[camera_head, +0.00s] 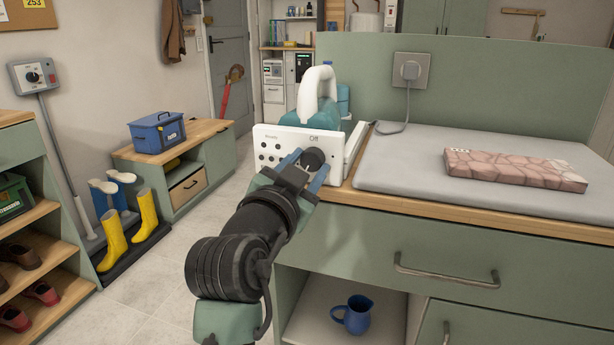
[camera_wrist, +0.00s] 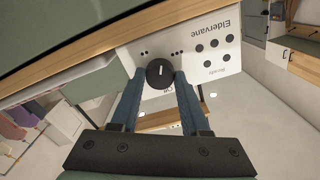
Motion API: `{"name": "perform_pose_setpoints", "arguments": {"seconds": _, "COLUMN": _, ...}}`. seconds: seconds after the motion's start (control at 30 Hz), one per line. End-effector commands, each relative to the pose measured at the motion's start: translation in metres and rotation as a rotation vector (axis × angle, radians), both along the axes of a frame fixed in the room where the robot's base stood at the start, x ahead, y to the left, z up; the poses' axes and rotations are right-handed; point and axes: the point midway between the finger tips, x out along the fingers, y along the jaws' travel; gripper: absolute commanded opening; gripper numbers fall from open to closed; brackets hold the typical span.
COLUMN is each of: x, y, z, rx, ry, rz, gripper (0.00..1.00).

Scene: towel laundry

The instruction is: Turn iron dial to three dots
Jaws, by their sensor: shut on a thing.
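The iron (camera_head: 310,118) is teal with a white handle and stands behind a white panel (camera_head: 268,134). The black round dial (camera_head: 314,159) sits on this panel, with "Off" printed above it in the head view. My gripper (camera_head: 306,169) is shut on the dial, with one blue finger on each side. In the wrist view the dial (camera_wrist: 160,73) is between the fingertips (camera_wrist: 160,78), its white line running nearly vertical in the picture. Small dot marks (camera_wrist: 177,52) are printed on the panel (camera_wrist: 195,62) near the dial. "Off" is partly hidden between the fingers.
A grey ironing pad (camera_head: 400,170) covers the counter to the right, with a folded pink patterned towel (camera_head: 515,170) on it. A cord runs to a wall socket (camera_head: 410,70). A blue jug (camera_head: 356,315) stands in the open shelf below.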

Motion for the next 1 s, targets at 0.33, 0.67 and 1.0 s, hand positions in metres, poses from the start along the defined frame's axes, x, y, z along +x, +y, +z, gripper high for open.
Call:
{"name": "perform_pose_setpoints", "arguments": {"seconds": 0.33, "x": 0.0, "y": 0.0011, "z": -0.003, "rx": 0.303, "ry": -0.097, "rz": 0.002, "gripper": 0.0}}
{"name": "perform_pose_setpoints", "arguments": {"seconds": 0.67, "x": 0.0001, "y": 0.0007, "z": -0.0018, "rx": 0.506, "ry": -0.162, "rz": 0.001, "gripper": 0.0}}
{"name": "perform_pose_setpoints", "arguments": {"seconds": 1.0, "x": 0.0001, "y": -0.0001, "z": -0.0011, "rx": 0.59, "ry": -0.189, "rz": -0.001, "gripper": 0.0}}
